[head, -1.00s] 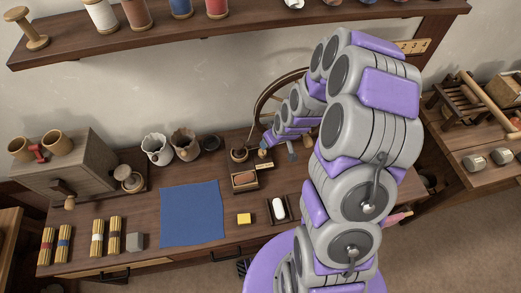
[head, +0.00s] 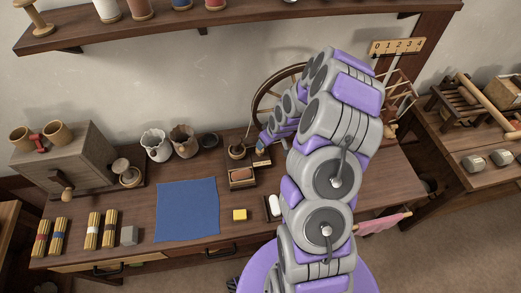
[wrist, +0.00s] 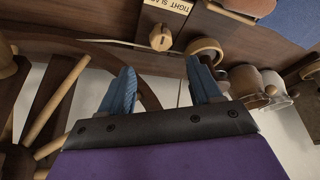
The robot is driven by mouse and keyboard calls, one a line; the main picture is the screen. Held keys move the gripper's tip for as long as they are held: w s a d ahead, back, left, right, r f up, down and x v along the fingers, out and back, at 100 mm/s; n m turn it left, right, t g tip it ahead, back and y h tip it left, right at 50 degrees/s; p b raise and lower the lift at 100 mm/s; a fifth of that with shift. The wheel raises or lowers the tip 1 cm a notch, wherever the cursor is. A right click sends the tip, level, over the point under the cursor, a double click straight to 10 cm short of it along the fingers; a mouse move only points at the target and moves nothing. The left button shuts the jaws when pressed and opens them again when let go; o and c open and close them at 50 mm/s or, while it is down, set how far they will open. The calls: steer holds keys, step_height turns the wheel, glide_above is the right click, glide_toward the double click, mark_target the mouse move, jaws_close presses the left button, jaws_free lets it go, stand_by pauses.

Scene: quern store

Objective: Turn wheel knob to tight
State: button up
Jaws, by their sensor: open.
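The wooden wheel knob (wrist: 161,37) shows in the wrist view, on a dark board beside a pale label (wrist: 168,5) with upside-down lettering that seems to read tight and slack. Its pointer direction is hard to tell. My gripper (wrist: 160,82) is open and empty, with its two blue fingers apart; the knob appears beyond the fingertips, between their lines and not gripped. In the head view my gripper (head: 263,143) is small and partly hidden by my arm, close above the knob's label (head: 262,162). The spinning wheel (head: 259,97) stands behind, partly covered by my arm.
A wooden spoke (wrist: 56,100) and the wheel's rim lie close to the left finger in the wrist view. On the table are a small cup (head: 237,152), a tray (head: 242,184), a yellow block (head: 240,215) and a blue cloth (head: 187,210).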

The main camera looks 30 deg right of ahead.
mark_target(260, 152)
steer(key=b+x, duration=0.2)
steer(key=x, duration=0.8)
steer(key=c, duration=1)
